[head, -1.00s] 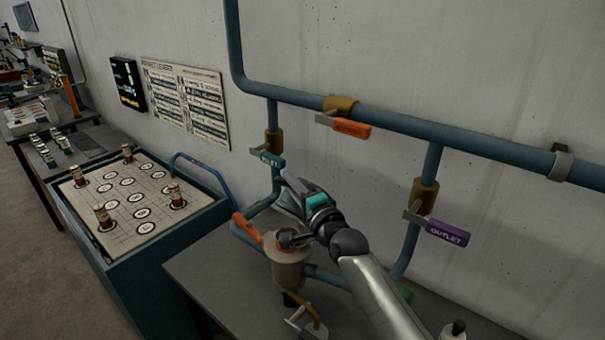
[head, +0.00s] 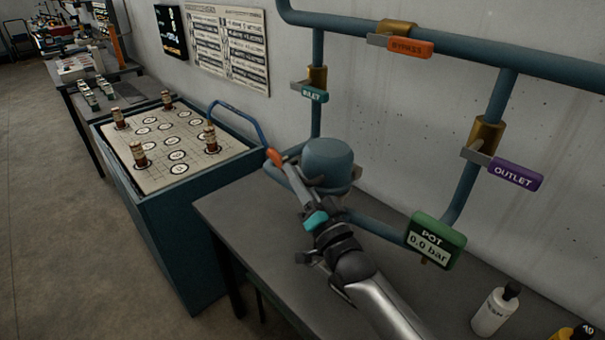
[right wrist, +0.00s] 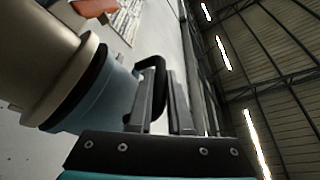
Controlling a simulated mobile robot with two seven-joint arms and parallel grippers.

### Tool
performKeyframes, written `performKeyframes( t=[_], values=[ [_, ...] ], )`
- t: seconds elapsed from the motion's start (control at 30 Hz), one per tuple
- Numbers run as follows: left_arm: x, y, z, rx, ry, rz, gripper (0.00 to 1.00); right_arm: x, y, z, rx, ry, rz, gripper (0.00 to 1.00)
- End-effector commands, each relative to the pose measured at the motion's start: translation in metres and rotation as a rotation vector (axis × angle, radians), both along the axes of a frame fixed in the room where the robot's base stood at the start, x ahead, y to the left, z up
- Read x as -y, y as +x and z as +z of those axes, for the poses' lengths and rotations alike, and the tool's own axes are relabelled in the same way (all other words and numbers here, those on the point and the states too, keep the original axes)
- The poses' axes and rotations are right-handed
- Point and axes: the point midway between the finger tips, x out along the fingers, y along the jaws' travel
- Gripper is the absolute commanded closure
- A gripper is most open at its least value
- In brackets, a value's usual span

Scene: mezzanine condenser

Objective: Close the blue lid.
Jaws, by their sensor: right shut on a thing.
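The blue lid (head: 328,158) is a rounded dome sitting over the pot at the wall pipework, level as far as I can see. In the right wrist view the lid (right wrist: 98,103) lies against the pale pot body (right wrist: 38,50), with a dark ring between them. A black loop handle (right wrist: 156,66) sticks out from the lid. My right gripper (head: 296,183) is at the lid's near left side, its fingers shut on this handle. The pot body is mostly hidden by my arm in the head view. My left gripper is not in view.
A green pot gauge (head: 436,238) reads 0.0 bar, right of my arm. An orange handle (head: 275,157) is left of the lid. Inlet (head: 311,91), bypass (head: 408,47) and outlet (head: 514,174) valves sit on pipes. A white bottle (head: 494,312) stands on the bench's right.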

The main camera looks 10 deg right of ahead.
Motion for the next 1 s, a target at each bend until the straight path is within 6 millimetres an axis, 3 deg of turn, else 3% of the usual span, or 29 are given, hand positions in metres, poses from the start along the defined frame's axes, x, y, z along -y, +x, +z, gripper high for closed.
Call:
performKeyframes(
  t=[0.2,0.73,0.77,1.0],
  values=[
    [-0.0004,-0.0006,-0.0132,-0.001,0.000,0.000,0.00,-0.0031,-0.0014,-0.0117,0.034,-0.055,0.000,1.00],
    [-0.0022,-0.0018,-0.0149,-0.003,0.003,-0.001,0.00,-0.0042,-0.0021,-0.0155,0.038,-0.070,0.001,1.00],
    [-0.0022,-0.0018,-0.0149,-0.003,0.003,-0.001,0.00,-0.0042,-0.0022,-0.0156,0.037,-0.069,0.001,0.79],
    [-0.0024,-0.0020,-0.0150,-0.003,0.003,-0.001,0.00,-0.0040,-0.0021,-0.0149,0.039,-0.069,0.001,0.53]
  ],
)
